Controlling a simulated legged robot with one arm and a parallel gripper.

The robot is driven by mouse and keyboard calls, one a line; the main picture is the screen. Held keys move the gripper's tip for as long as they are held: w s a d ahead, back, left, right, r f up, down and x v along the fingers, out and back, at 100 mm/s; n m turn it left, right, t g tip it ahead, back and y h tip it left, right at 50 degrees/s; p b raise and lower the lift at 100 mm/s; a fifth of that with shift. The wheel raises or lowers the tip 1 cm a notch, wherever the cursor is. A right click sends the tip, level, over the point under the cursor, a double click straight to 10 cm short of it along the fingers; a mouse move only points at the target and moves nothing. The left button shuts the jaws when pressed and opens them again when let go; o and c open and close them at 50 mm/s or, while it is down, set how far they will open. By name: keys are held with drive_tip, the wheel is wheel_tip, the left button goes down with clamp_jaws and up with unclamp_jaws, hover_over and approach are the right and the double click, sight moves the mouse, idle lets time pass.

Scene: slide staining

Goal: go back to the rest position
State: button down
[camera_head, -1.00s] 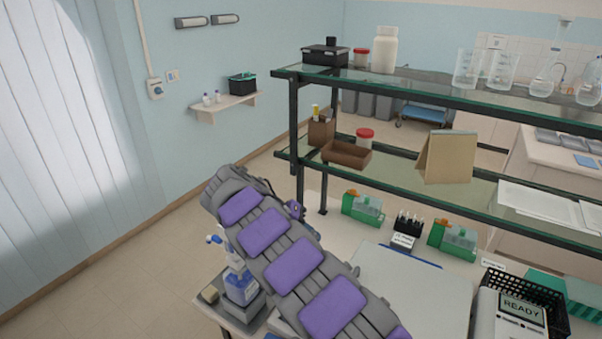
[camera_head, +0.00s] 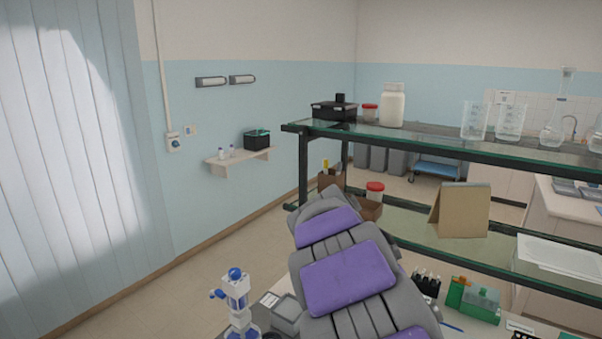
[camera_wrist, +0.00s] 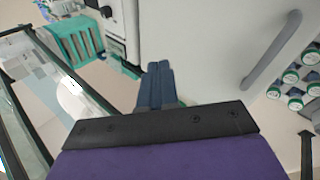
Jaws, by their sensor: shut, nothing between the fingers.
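My gripper (camera_wrist: 160,68) shows in the wrist view with its two dark fingers together and nothing between them. It is in front of a large pale surface with a grey handle (camera_wrist: 272,62). In the head view my purple and grey arm rises from the bottom in front of the glass shelf unit (camera_head: 440,148). My gripper does not show in the head view.
A blue and white bottle dispenser (camera_head: 236,300) stands left of my arm. A brown box (camera_head: 460,210) and a red-lidded jar (camera_head: 375,191) are on the lower shelf. A green rack (camera_head: 480,300) is below. Several green-and-white vials (camera_wrist: 290,75) show at the wrist view's right. The floor at left is clear.

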drive_tip(key=s+a+f+n+y+b, duration=0.1)
drive_tip(key=s+a+f+y, duration=0.1)
drive_tip(key=s, duration=0.7)
drive_tip(key=s+a+f+n+y+b, duration=0.1)
drive_tip(key=s+f, duration=0.4)
drive_tip(key=s, duration=0.5)
drive_tip(key=s+a+f+n+y+b, duration=0.1)
drive_tip(key=s+a+f+y, duration=0.2)
drive_tip(key=s, duration=0.6)
drive_tip(key=shift+s+a+f+t+y+b, duration=0.2)
drive_tip(key=shift+s+f+t+y+b, duration=0.1)
drive_tip(key=shift+f+y, duration=0.3)
